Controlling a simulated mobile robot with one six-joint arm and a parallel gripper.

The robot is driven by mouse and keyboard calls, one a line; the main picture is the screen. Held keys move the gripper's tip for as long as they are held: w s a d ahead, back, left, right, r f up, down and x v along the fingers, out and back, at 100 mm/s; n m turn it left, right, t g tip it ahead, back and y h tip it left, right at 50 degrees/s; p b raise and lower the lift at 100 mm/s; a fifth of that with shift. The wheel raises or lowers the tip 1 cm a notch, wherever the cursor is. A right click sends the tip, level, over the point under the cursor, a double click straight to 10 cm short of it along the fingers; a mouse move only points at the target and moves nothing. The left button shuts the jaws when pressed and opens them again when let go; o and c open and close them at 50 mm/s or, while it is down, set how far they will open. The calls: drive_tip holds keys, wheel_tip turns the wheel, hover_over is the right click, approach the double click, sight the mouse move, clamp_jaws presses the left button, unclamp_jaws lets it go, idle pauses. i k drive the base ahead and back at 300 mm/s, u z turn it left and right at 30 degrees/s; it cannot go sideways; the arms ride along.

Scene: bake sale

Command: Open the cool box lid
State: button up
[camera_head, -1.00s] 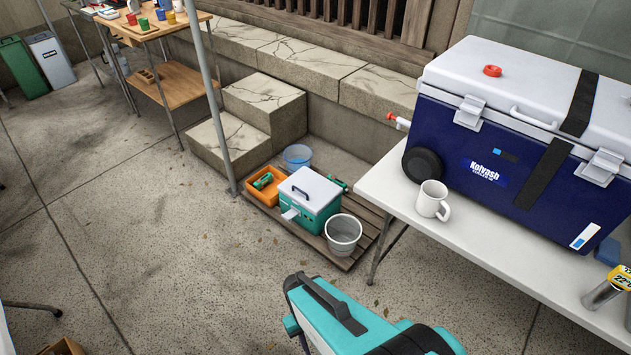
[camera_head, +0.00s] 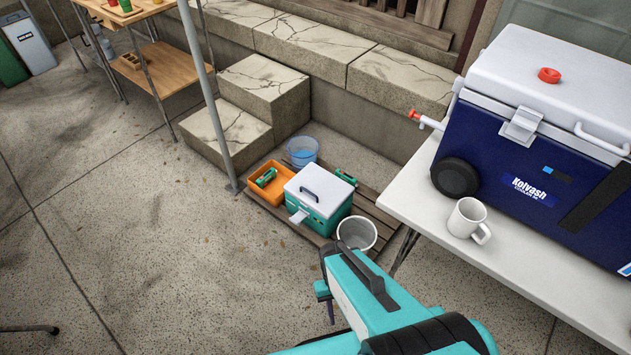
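The large blue cool box (camera_head: 480,145) marked "Kolvash" stands on the white table at the right. Its white lid (camera_head: 520,75) lies shut, with a red cap on top and a latch (camera_head: 522,125) on the front. A smaller teal box (camera_head: 325,222) sits low on the wooden pallet, and its white lid (camera_head: 330,193) with a dark handle is also shut. My teal arm rises from the bottom. A small dark part at its far end, seemingly of my gripper (camera_head: 328,300), shows apart from both boxes. My arm hides the fingers.
An orange tray (camera_head: 270,192), a blue basin (camera_head: 302,150) and a grey bucket (camera_head: 357,233) surround the teal box. A pole (camera_head: 208,95) stands left. The left paving is clear.

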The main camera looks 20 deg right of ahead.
sight(317, 188)
drive_tip(key=u, duration=0.4)
drive_tip(key=i, duration=0.9)
drive_tip(key=u, duration=0.65)
